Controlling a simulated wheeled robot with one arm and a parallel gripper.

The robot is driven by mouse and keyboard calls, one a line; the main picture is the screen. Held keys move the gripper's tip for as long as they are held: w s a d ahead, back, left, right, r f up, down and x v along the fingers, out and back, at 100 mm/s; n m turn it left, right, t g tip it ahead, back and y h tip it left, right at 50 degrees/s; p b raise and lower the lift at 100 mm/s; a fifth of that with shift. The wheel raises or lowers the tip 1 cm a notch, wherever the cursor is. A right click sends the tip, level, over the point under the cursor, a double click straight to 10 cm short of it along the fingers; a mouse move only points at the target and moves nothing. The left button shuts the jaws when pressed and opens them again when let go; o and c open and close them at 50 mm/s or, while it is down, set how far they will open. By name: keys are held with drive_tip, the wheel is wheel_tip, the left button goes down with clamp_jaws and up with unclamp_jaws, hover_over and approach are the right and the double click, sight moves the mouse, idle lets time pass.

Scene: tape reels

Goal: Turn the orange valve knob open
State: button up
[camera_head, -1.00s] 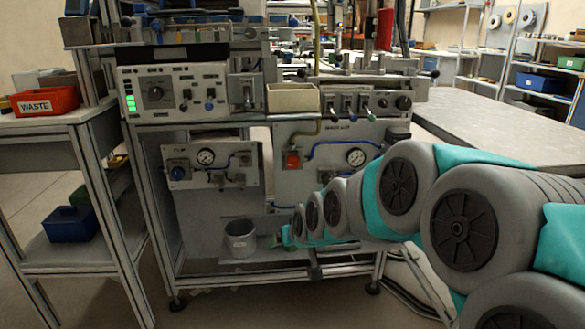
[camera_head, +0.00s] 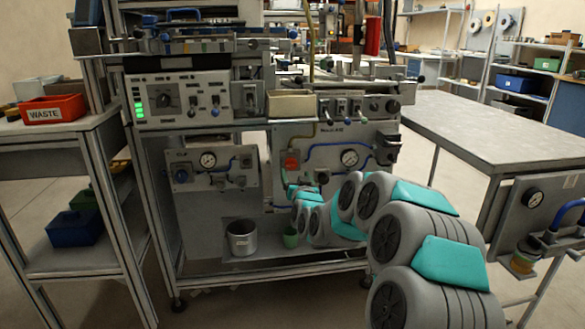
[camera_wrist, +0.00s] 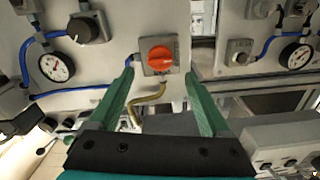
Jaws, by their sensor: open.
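The orange valve knob (camera_wrist: 160,58) is on a light square plate on a pale panel (camera_wrist: 115,20) in the wrist view. It also shows in the head view as a small orange-red spot (camera_head: 291,160) on the right lower panel of the bench. My gripper (camera_wrist: 160,76) is open, with one green finger on each side of the knob's plate in the picture. Nothing is between the fingers near their base. I cannot tell how far the fingertips are from the panel. In the head view the arm's end is below the knob, and its fingers are hard to make out.
A brass-coloured pipe (camera_wrist: 148,98) curves by the knob, with blue hoses and a gauge (camera_wrist: 57,67) nearby. A grey pot (camera_head: 241,238) and a green cup (camera_head: 290,238) stand on the lower shelf.

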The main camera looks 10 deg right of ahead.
sight(292, 166)
drive_tip(key=shift+w+p, duration=0.4)
drive_tip(key=shift+w, duration=2.95)
drive_tip(key=shift+c, duration=0.3)
clamp_jaws()
